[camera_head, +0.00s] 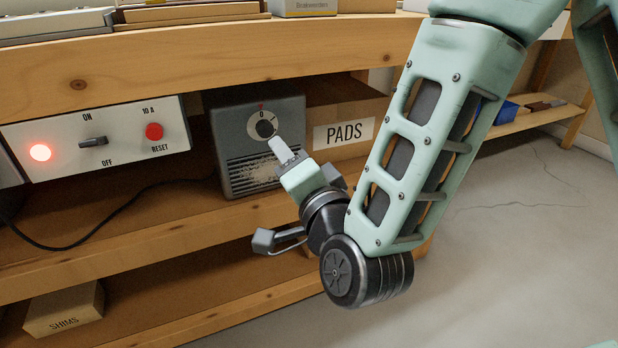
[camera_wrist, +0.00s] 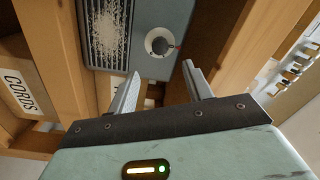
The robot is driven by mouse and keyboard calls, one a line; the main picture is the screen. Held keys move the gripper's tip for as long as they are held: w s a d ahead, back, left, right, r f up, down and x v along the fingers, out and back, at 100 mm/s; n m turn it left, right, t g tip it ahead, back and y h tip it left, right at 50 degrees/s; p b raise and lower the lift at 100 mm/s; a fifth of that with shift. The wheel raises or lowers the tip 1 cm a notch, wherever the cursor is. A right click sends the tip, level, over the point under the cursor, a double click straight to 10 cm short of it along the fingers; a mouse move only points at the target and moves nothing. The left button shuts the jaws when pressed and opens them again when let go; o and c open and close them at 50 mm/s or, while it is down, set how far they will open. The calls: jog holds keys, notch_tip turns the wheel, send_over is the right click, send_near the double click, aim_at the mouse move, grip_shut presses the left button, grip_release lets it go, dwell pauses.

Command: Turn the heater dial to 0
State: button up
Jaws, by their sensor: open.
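The grey heater (camera_head: 232,142) stands on the middle shelf, with a grille low on its front. Its dial (camera_head: 263,124) has a pale round face and a dark knob. A small 0 shows at the top of the face, below a red mark; I cannot tell surely where the knob points. In the wrist view the heater (camera_wrist: 186,12) appears turned sideways, its dial (camera_wrist: 159,42) beyond my fingertips. My gripper (camera_wrist: 158,76) is open and empty, its fingers apart and short of the dial. In the head view my gripper (camera_head: 277,146) is just in front of the heater, below the dial.
A switch box (camera_head: 60,155) with a lit red lamp, toggle and reset button is left of the heater. A PADS box (camera_head: 345,133) stands close on its right. The upper shelf board (camera_head: 200,70) runs just above. A cable (camera_head: 90,237) lies left.

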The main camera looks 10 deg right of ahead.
jog(key=p+v, duration=0.1)
jog(key=p, duration=0.3)
jog(key=shift+s+d+r, duration=0.1)
jog(key=shift+s+r, duration=0.05)
jog(key=shift+s, duration=0.2)
jog(key=shift+s+p, duration=0.1)
jog(key=shift+p, duration=0.4)
jog(key=shift+f+p+v, duration=0.1)
jog(key=shift+p+v, duration=1.2)
jog(key=shift+p, duration=1.35)
jog(key=shift+f+p+v, duration=0.15)
jog(key=shift+p+v, duration=1.15)
jog(key=shift+p, duration=1.35)
